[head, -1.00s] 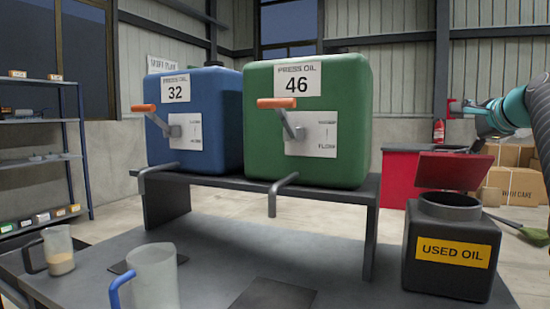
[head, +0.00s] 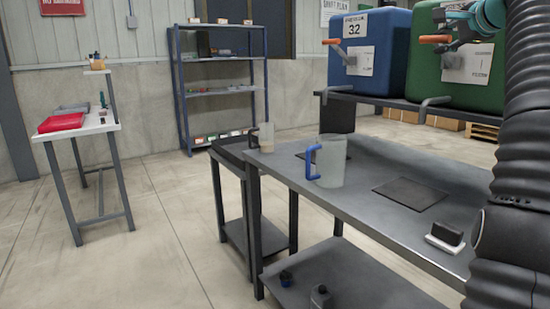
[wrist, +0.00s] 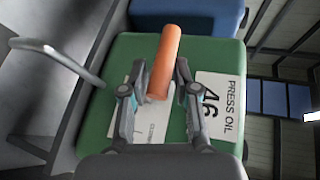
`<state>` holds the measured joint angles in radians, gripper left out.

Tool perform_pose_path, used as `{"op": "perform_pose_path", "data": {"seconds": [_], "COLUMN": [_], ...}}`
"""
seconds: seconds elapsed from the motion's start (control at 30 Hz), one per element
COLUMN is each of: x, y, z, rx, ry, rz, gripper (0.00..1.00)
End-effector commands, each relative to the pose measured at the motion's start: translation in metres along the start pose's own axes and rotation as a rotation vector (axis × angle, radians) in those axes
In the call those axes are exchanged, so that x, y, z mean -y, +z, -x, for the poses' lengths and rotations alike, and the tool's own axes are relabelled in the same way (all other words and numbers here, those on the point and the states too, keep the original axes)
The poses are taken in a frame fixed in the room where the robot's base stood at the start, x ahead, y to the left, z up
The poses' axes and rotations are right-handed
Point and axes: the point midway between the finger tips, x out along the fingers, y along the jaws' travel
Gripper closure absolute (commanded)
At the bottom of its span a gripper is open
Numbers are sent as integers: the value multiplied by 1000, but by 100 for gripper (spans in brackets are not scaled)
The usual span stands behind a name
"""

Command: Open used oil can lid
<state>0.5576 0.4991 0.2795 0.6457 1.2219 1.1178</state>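The used oil can and its lid are not in view now. My gripper (wrist: 162,75) is open in the wrist view, its two fingers spread on either side of the orange lever handle (wrist: 166,52) of the green tank (wrist: 107,80) marked Press Oil 46. I cannot tell whether the fingers touch the handle. In the head view my gripper (head: 456,28) is at the upper right, in front of the green tank (head: 492,78) and close to its orange handle (head: 435,39).
The blue tank (head: 388,75) stands left of the green one. The metal table (head: 370,207) holds a clear jug with a blue handle (head: 330,160), a smaller jug (head: 267,138) and a dark block (head: 446,233). Shelves (head: 222,90) and a side table (head: 100,122) stand beyond open floor.

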Motion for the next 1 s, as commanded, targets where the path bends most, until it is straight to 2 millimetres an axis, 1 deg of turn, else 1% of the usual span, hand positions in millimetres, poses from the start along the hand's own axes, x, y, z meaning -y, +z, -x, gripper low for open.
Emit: {"op": "perform_pose_path", "data": {"seconds": [0.03,0.1,0.17,0.2,0.23,0.3,0.37,0.47,0.5,0.57,0.6,0.67,0.7,0.77,0.8,0.87,0.9,0.97,1.0], "x": [-3,-10,-21,-29,-36,-54,-73,-109,-124,-147,-162,-185,-201,-226,-244,-271,-290,-320,-341], "y": [32,67,93,108,117,130,131,126,126,131,138,153,165,184,193,204,209,214,218], "z": [-3,-1,2,5,8,15,21,33,39,47,53,63,70,81,88,100,108,120,128], "rx": [19,26,31,34,36,42,51,73,85,106,120,141,156,180,198,226,247,279,301], "ry": [34,70,102,124,140,180,216,272,294,324,344,375,396,426,445,472,489,515,532], "rz": [48,119,179,218,247,306,350,416,445,494,531,596,643,715,760,827,869,933,974], "gripper": [77,77,77,77,77,77,77,77,77,77,77,77,77,77,77,77,77,77,77]}}
